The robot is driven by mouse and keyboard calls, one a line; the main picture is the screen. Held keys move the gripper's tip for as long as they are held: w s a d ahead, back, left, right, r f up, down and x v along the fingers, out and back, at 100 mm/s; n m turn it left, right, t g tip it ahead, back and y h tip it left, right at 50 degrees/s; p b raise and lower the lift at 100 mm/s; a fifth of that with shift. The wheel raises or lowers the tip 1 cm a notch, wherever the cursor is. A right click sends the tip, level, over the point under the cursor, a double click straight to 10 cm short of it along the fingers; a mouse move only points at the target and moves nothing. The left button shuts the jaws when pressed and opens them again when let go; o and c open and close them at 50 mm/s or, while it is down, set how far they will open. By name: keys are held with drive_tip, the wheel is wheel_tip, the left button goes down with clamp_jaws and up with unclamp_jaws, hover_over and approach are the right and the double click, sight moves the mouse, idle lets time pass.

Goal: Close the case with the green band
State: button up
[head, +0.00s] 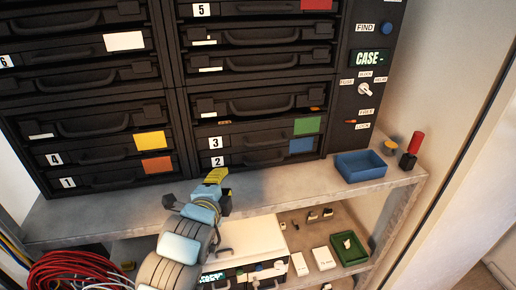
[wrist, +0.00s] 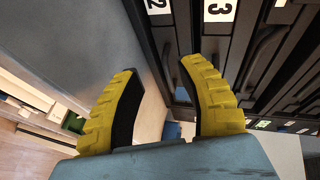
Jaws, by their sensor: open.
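The case with the green band (head: 306,126) is the one labelled 3, low in the right column of black cases. Its dark handle runs along its front; I cannot tell whether the case stands out from its neighbours. My gripper (head: 216,178) is below and in front of it, near the shelf edge, with yellow fingers apart and nothing between them. In the wrist view, my open gripper (wrist: 167,78) has the number 3 label (wrist: 220,9) and number 2 label (wrist: 158,5) beyond it, turned sideways. The green band is not visible there.
The blue-band case 2 (head: 301,145) lies directly below. A blue tray (head: 361,167) and a red-handled tool (head: 413,145) stand on the shelf at right. A control panel (head: 364,88) is beside the cases. Red cable (head: 75,271) lies lower left.

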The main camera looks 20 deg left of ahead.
sight(262, 145)
drive_tip(key=s+d+r+m+t+h+b, duration=0.1)
drive_tip(key=s+d+r+m+t+h, duration=0.15)
drive_tip(key=r+m+h, duration=0.45)
drive_tip(key=w+p, duration=0.1)
drive_tip(key=w, duration=0.4)
drive_tip(key=w+d+f+n+p, duration=0.1)
drive_tip(key=w, duration=0.4)
drive_tip(key=w+d+f+n+y, duration=0.1)
drive_tip(key=w, duration=0.5)
drive_tip(key=shift+d+g+p, duration=0.25)
drive_tip(key=shift+p, duration=0.15)
drive_tip(key=shift+r, duration=0.1)
drive_tip(key=shift+s, duration=0.1)
clamp_jaws()
